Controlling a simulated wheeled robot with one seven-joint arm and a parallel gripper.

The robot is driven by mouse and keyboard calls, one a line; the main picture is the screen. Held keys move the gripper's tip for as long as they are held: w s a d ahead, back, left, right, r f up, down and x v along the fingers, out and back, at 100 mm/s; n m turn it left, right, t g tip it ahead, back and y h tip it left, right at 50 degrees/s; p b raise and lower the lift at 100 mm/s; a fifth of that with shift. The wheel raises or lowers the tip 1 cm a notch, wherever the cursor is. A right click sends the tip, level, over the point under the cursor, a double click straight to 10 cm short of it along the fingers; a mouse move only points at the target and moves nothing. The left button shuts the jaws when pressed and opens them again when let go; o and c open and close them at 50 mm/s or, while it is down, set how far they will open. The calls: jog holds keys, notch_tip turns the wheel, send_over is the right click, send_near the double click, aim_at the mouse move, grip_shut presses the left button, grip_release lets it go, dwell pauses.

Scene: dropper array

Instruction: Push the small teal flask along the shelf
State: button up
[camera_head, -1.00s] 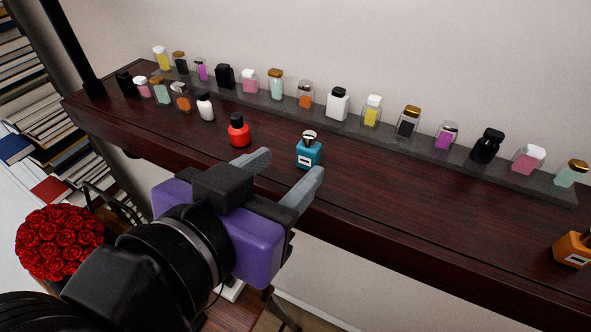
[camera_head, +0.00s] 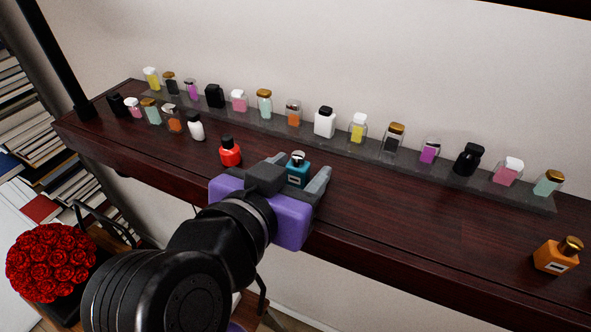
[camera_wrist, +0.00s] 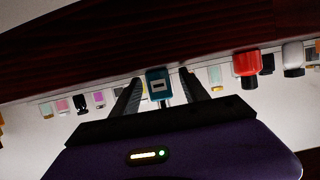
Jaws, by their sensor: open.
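The small teal flask (camera_head: 298,171) has a silver-topped cap and a pale label and stands upright on the dark wooden shelf (camera_head: 400,210), near its front edge. My gripper (camera_head: 300,174) is open, with its two grey fingers on either side of the flask. In the wrist view the teal flask (camera_wrist: 158,84) appears between the fingertips (camera_wrist: 160,82), with a visible gap on each side. Whether the palm touches the flask is hidden by my gripper in the head view.
A red bottle (camera_head: 230,152) stands just left of my gripper. A white bottle (camera_head: 195,126) is farther left. Several small bottles line a raised grey strip (camera_head: 410,163) at the back. The shelf between teal and orange is clear.

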aim_at(341, 198)
grip_shut()
jog(key=shift+s+d, duration=0.1)
jog(key=shift+d, duration=0.15)
jog(key=shift+s+d, duration=0.1)
jog(key=shift+d, duration=0.25)
jog(key=shift+s+d, duration=0.25)
jog(key=shift+d, duration=0.35)
jog(key=shift+s+d, duration=0.1)
jog(key=shift+d, duration=0.25)
jog(key=shift+s+d+r+p, duration=0.1)
jog(key=shift+s+d+p, duration=0.15)
jog(key=shift+d, duration=0.4)
jog(key=shift+s+d+p, duration=0.15)
jog(key=shift+s+d, duration=0.05)
jog(key=shift+d, duration=0.4)
jog(key=shift+s+d, duration=0.1)
jog(key=shift+d, duration=0.15)
